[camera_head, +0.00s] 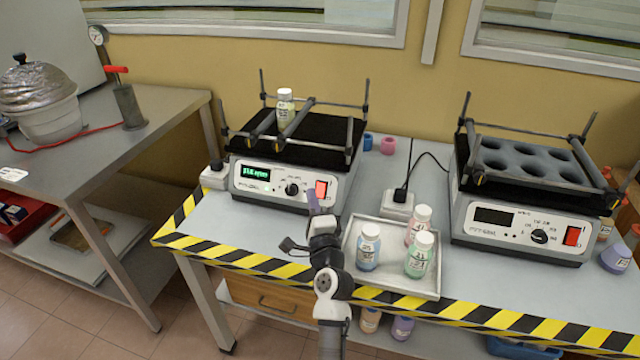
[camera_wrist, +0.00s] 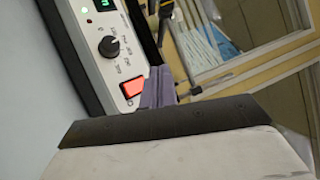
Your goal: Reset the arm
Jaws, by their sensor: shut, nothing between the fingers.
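My arm rises from the front edge of the table, and my gripper (camera_head: 313,202) is in front of the left shaker (camera_head: 270,185), close to its red switch (camera_head: 321,189). In the wrist view the purple fingertips of my gripper (camera_wrist: 158,88) are together with nothing between them, beside the red switch (camera_wrist: 132,87). I cannot tell whether they touch the shaker. The left shaker's display is lit green, and a small bottle (camera_head: 285,105) stands on its black platform between the bars.
A metal tray (camera_head: 392,288) with several capped bottles lies just right of my arm. A second shaker (camera_head: 520,236) with a dark display and empty holes stands at the right. Power sockets (camera_head: 396,206) and a cable lie between the shakers. A side table (camera_head: 150,120) is at the left.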

